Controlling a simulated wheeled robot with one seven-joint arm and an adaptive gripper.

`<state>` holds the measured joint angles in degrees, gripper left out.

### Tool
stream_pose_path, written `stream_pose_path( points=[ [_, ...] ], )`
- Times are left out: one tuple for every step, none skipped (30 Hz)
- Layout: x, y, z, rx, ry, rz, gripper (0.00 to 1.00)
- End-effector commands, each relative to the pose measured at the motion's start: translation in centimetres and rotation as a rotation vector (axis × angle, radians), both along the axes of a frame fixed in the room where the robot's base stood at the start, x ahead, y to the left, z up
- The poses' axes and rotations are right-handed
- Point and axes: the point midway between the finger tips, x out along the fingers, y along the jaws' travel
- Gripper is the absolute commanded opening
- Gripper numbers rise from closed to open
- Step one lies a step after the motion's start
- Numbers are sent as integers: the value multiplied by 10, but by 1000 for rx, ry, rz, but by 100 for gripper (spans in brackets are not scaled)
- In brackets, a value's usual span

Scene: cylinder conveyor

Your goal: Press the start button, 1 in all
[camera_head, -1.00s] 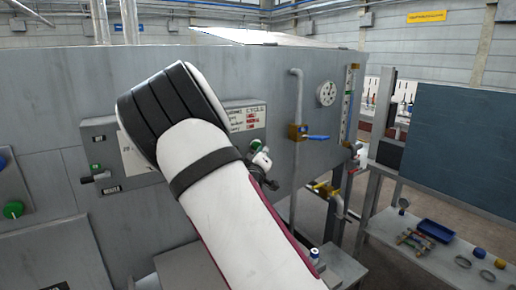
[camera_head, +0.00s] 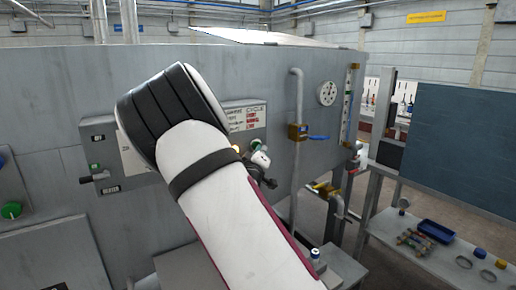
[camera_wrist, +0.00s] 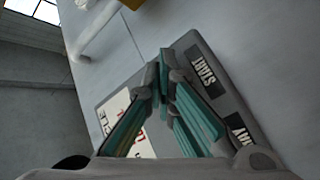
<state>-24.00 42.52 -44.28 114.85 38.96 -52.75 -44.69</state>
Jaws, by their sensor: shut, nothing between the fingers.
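The grey control panel (camera_head: 252,108) on the machine's front carries a printed cycle card; it also shows in the wrist view (camera_wrist: 212,52) with a label reading START (camera_wrist: 203,74). The start button's face is not clear in the wrist view, where my fingers cover the panel beside that label. My gripper's fingers meet at the tips over the panel in the wrist view (camera_wrist: 164,58), shut and empty. Contact with the button cannot be told.
A second control box (camera_head: 105,155) with a black handle is at the left. A vertical pipe with a blue-handled valve (camera_head: 318,137) stands right of the panel. A side table with a blue tray (camera_head: 436,231) is at the right.

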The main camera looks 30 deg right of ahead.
Motion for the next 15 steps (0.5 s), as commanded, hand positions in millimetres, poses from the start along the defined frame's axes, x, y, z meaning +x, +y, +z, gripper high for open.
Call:
stream_pose_path(
  points=[
    [0,0,0,0,0,1,0],
    [0,0,0,0,0,1,0],
    [0,0,0,0,0,1,0],
    [0,0,0,0,0,1,0],
    [0,0,0,0,0,1,0],
    [0,0,0,0,0,1,0],
    [0,0,0,0,0,1,0],
    [0,0,0,0,0,1,0],
    [-1,0,1,0,0,1,0],
    [-2,0,1,0,0,1,0],
    [-3,0,1,0,0,1,0],
    [-4,0,1,-1,1,1,0],
    [-6,0,1,-1,1,1,0],
    [-7,0,1,0,1,1,0],
    [-9,0,1,0,1,1,0]
  ],
)
